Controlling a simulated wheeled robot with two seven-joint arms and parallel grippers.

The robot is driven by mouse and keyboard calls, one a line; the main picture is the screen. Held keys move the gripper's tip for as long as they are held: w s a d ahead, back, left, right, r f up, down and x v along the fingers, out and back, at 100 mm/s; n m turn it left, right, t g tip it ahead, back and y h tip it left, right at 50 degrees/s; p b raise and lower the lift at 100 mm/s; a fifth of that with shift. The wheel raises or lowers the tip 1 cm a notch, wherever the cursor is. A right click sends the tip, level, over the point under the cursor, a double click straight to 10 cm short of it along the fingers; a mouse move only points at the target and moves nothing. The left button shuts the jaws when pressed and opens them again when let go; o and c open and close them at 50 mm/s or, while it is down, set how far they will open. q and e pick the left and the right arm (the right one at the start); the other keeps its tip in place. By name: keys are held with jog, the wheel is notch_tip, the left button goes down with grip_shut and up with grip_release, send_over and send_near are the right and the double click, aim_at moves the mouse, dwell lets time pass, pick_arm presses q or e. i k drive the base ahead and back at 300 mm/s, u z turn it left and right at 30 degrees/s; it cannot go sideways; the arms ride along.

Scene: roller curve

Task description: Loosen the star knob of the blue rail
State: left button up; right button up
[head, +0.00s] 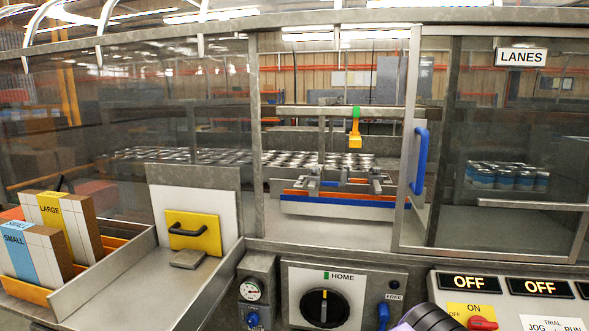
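The blue rail (338,211) runs level along the front of a metal fixture behind the machine's front frame. An orange rail (340,199) lies just above and behind it. Grey metal brackets (376,185) stand over the rails at left and right. The star knob is too small to make out among these parts. Neither of my grippers shows. A grey and purple rounded part (425,318) at the bottom edge seems to be part of my arm, with no fingers visible.
A blue door handle (420,160) stands on an upright right of the rails. A HOME dial (324,308), a gauge (251,289) and a switch panel (510,300) line the front. Cartons (62,225) stand at left, beside a yellow plate with a handle (193,233).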

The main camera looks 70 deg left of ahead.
aim_at(314, 171)
jog(key=u, duration=0.7)
jog(key=i, duration=0.7)
jog(key=u, duration=0.7)
